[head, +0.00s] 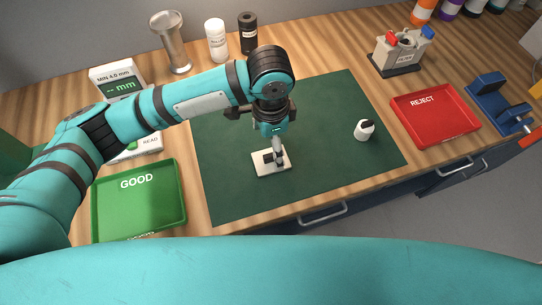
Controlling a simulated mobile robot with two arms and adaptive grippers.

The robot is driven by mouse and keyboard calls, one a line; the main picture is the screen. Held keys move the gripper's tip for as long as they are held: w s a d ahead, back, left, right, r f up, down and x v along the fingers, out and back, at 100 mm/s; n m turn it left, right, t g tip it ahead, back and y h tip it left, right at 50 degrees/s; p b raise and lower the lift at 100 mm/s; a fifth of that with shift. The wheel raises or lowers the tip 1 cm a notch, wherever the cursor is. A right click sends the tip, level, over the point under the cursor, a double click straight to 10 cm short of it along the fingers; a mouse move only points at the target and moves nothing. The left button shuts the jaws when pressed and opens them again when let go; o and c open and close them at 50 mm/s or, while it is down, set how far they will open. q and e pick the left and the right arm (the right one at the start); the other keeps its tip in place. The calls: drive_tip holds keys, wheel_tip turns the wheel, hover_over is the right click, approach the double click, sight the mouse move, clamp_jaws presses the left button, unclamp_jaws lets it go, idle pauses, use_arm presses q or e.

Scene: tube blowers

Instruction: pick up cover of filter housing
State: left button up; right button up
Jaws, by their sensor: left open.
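My left arm reaches in from the left and bends down over the dark green mat (335,180). My left gripper (278,158) points down at a small white square piece (262,170) with a dark patch on top. The fingertips are at or just above that piece; I cannot tell whether they touch it. The gripper is open and partly hides the piece. I cannot tell surely which part is the filter housing cover. A small white round part with a dark end (364,131) lies to the right on the mat. My right gripper is not in view.
A green GOOD tray (140,205) is at the left and a red REJECT tray (435,115) at the right. A gauge (118,85), metal cup (172,45), bottles (216,42) and a grey fixture (397,52) stand behind. The mat's right side is mostly clear.

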sight(271, 155)
use_arm(q)
wheel_tip(271, 155, down, 2)
drive_tip(key=shift+f, duration=0.1)
drive_tip(key=shift+f+p, duration=0.35)
drive_tip(key=f+p, duration=0.1)
drive_tip(key=f, duration=0.3)
drive_tip(key=shift+w+f, duration=0.15)
drive_tip(key=shift+w, duration=0.05)
drive_tip(key=shift+c, duration=0.2)
drive_tip(key=c, duration=1.3)
